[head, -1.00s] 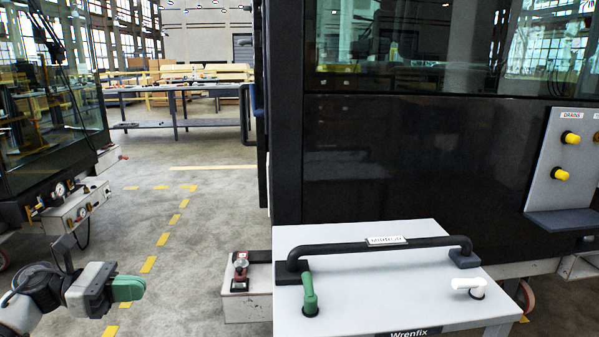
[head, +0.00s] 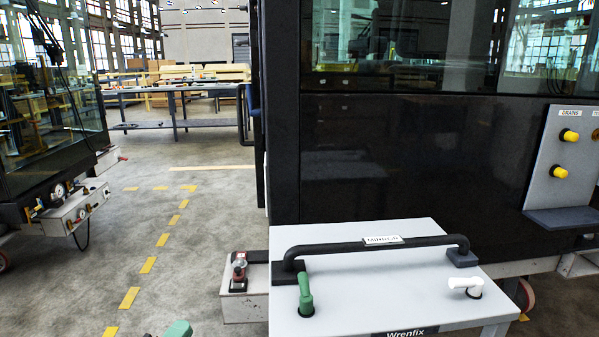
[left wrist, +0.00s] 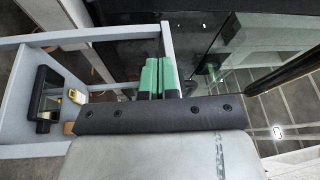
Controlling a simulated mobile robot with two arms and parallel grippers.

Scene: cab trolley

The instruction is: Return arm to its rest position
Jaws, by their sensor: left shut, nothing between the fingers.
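My left gripper (head: 178,329) shows only as a green fingertip at the bottom edge of the head view, left of the trolley. In the left wrist view its two green fingers (left wrist: 158,77) lie side by side, shut with nothing between them. The grey-white trolley (head: 370,290) carries a black bar handle (head: 370,247), a green lever (head: 306,295) and a white lever (head: 465,287). The gripper is apart from these. My right gripper is not in view.
The dark cab (head: 400,160) stands behind the trolley, with a drains panel (head: 563,155) at right. A second glazed cab (head: 50,130) stands at left. Between them the grey floor (head: 200,235) with yellow dashes is clear. A workbench (head: 175,95) is at the back.

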